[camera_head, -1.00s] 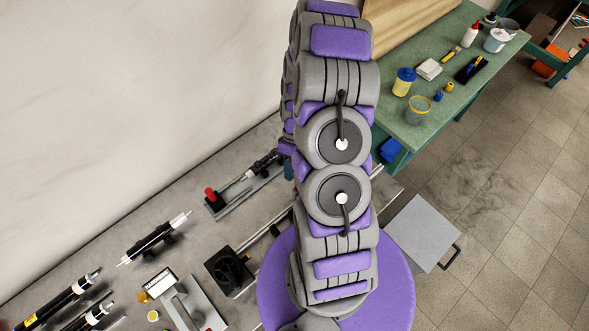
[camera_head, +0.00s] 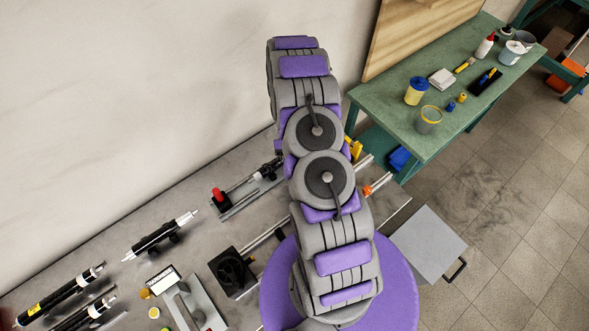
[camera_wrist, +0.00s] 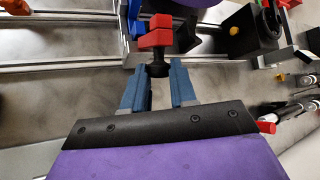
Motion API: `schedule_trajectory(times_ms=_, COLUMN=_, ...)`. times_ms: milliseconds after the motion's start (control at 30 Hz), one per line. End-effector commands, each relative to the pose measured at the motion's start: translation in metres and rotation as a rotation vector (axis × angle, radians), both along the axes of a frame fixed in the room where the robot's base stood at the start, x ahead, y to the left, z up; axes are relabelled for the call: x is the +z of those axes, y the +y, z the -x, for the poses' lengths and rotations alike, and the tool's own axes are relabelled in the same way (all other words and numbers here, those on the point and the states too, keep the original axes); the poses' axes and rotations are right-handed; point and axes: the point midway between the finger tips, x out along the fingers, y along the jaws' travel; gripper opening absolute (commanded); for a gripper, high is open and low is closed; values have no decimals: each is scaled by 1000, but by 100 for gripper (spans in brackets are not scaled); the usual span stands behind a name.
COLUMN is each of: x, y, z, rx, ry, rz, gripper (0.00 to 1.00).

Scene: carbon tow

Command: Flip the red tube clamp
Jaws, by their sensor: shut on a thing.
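The red tube clamp (camera_wrist: 155,36) shows in the wrist view, at the top centre, near the metal rails. Its red jaws stand above a dark knob-like part (camera_wrist: 158,69). My gripper (camera_wrist: 159,76) has two blue fingers, one on each side of this dark part, and is shut on the clamp. The exact contact is hard to see. A blue clamp (camera_wrist: 134,20) is just left of the red one, close to it. In the head view my arm hides the gripper and the red clamp.
Metal rails (camera_wrist: 70,30) cross the wrist view. A black box with a round opening (camera_wrist: 255,30) stands to the right; it also shows in the head view (camera_head: 233,271). A yellow part (camera_head: 353,148) and an orange-red part (camera_head: 376,184) lie right of my arm. Black tubes (camera_head: 160,237) occupy the left bench.

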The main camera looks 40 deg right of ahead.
Motion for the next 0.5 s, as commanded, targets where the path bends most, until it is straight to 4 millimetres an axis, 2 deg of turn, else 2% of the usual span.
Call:
schedule_trajectory(times_ms=367, x=-1, y=-1, z=-2, rx=2, ry=0, rz=2, gripper=0)
schedule_trajectory(times_ms=400, x=-1, y=-1, z=-2, rx=1, ry=-1, rz=3, gripper=30)
schedule_trajectory(times_ms=500, x=-1, y=-1, z=-1, rx=2, ry=0, rz=1, gripper=40)
